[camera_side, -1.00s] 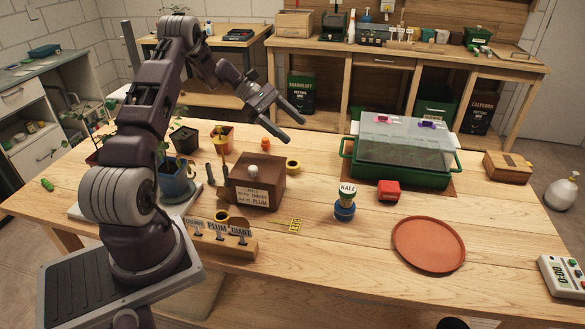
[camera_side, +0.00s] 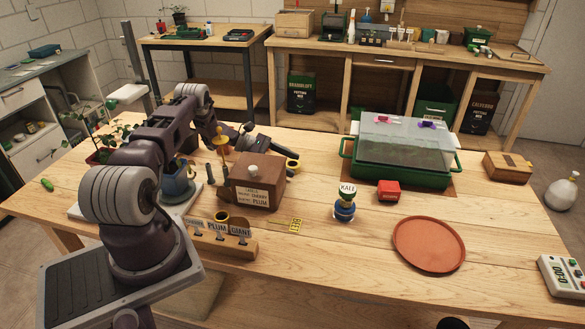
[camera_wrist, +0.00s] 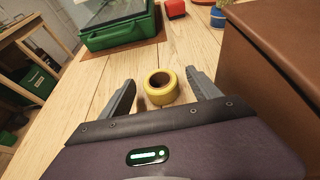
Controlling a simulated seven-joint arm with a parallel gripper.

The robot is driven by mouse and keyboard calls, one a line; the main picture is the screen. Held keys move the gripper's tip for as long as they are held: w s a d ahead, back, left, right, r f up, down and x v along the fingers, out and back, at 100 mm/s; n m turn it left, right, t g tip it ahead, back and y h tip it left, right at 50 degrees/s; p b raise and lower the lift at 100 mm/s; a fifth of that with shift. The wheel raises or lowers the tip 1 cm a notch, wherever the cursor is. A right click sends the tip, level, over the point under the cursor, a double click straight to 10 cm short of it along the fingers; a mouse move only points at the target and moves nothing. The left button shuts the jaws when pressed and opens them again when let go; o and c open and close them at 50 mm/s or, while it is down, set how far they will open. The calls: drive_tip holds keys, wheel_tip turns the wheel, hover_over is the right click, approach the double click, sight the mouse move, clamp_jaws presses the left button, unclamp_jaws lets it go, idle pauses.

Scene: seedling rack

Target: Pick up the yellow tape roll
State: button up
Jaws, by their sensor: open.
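The yellow tape roll (camera_side: 293,165) lies on the wooden table just behind and right of the brown wooden box, partly covered by my arm's end in the side view. In the wrist view the yellow tape roll (camera_wrist: 161,87) sits between the two grey fingers, with its hole facing up. My gripper (camera_wrist: 160,78) is open and low over the table.
The brown box (camera_side: 257,183) stands close beside my gripper; its tall side also shows in the wrist view (camera_wrist: 275,75). A green propagator tray (camera_side: 405,178) with a clear lid, a red block (camera_side: 388,191) and a KALE-labelled blue item (camera_side: 344,210) stand rightward. A terracotta saucer (camera_side: 428,246) lies at the front right.

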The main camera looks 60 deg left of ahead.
drive_tip(key=c, duration=1.4)
drive_tip(key=shift+r, duration=0.15)
